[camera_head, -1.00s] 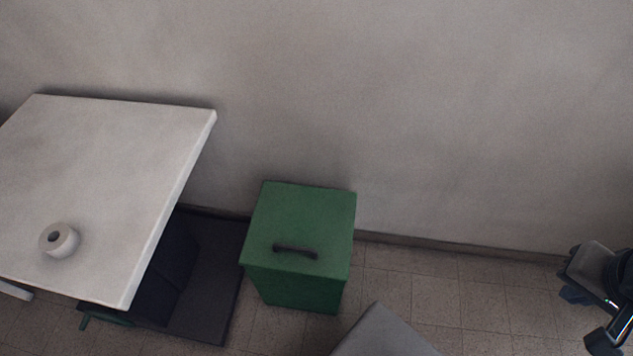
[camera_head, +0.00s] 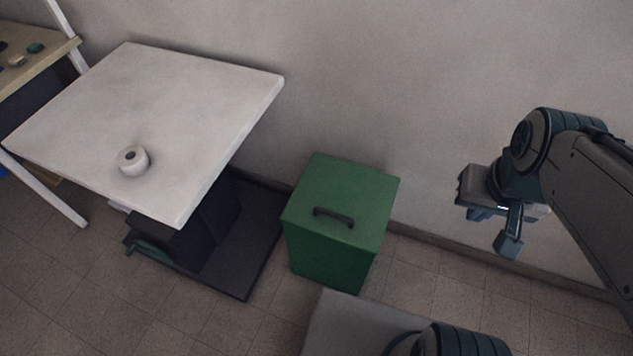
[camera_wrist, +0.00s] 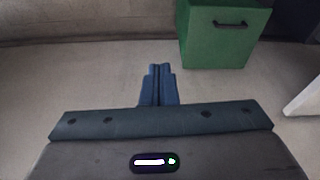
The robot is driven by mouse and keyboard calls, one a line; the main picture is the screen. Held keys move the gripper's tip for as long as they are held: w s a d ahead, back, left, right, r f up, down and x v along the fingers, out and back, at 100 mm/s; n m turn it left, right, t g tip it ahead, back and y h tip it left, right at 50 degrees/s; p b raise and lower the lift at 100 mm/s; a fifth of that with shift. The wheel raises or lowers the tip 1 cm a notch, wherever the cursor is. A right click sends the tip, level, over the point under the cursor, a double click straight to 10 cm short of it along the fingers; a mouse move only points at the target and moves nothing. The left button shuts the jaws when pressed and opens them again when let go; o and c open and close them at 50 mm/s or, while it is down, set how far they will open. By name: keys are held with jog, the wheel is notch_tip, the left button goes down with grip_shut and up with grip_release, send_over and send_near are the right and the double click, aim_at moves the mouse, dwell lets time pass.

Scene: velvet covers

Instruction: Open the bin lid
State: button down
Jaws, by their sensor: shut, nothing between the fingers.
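The green bin (camera_head: 335,250) stands on the floor against the wall, in the middle of the head view. Its flat green lid (camera_head: 345,185) is closed and has a dark handle (camera_head: 334,216) near its front edge. In the wrist view the bin (camera_wrist: 222,45) is at the upper right, with its handle (camera_wrist: 230,23) near the top. My gripper (camera_head: 490,215) is to the right of the bin in the head view, apart from it. In the wrist view its blue fingers (camera_wrist: 158,70) are together with nothing between them.
A white table (camera_head: 190,110) with a small white roll-shaped object (camera_head: 133,160) stands left of the bin. A dark base (camera_head: 250,250) lies on the floor under it. A wooden shelf (camera_head: 30,65) with small items is at the far left. Tiled floor (camera_head: 460,290) is clear right of the bin.

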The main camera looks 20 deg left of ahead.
notch_tip(320, 180, down, 17)
jog(key=a+n+g+h+b, duration=0.1)
jog(key=n+g+h+b, duration=0.35)
jog(key=n+b, duration=0.4)
jog(key=n+t+y+b, duration=0.3)
jog(key=n+t+b, duration=1.9)
jog(key=n, duration=0.5)
send_near(327, 230)
jog(key=r, duration=0.2)
jog(key=shift+m, duration=0.25)
jog(key=b+x, duration=0.2)
jog(key=x, duration=0.8)
jog(key=shift+f+b, duration=0.15)
jog(key=shift+b, duration=0.25)
